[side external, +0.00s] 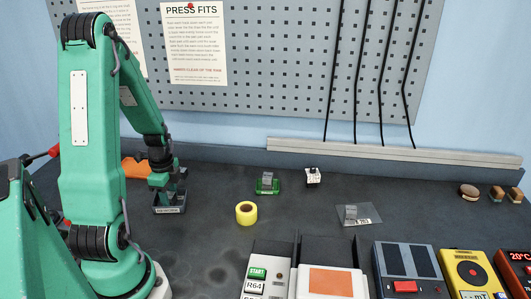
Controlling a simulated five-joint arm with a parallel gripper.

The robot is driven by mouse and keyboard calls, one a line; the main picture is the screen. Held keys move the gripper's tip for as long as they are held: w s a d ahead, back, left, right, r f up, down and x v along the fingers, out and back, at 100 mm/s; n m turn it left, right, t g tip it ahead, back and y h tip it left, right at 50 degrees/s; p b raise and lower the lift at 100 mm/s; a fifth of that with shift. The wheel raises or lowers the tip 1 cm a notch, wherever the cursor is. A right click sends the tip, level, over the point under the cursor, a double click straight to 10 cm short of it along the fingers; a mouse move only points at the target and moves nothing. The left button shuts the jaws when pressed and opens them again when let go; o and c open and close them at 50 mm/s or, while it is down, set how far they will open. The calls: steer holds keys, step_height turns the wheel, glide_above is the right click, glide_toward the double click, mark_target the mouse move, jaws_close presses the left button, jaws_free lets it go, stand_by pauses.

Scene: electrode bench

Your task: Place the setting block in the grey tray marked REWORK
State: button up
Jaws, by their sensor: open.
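The grey tray (168,210), with a small white label on its front, stands on the bench at the left of centre. The label is too small to read surely. My gripper (166,186) is down at this tray, its dark jaws open inside or just above the rim. Whether a block lies between or under the jaws is hidden. A small grey block (267,180) sits on a green base right of the tray. Another grey piece (351,212) sits on a clear plate further right. I cannot tell which of these, if either, is the setting block.
A yellow tape roll (246,213) lies right of the tray. A white cube with a dark top (312,177) stands near the back. An orange object (135,168) lies behind my arm. Instruments (407,270) line the front right. The bench's middle right is mostly clear.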

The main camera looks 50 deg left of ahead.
mark_target(172, 195)
steer(key=shift+r, duration=0.15)
step_height(172, 195, up, 12)
stand_by(0.7)
stand_by(0.5)
steer(key=w+d+r+n+t, duration=0.1)
steer(key=d+r+n, duration=0.3)
steer(key=d, duration=0.8)
steer(key=w+d+r+n+t, duration=0.1)
steer(key=d+r+n+t, duration=0.3)
steer(key=d, duration=0.9)
step_height(172, 195, up, 4)
steer(key=shift+w+d+f+n+t, duration=0.15)
steer(key=shift+w+n+t, duration=0.15)
steer(key=shift+w+n, duration=0.15)
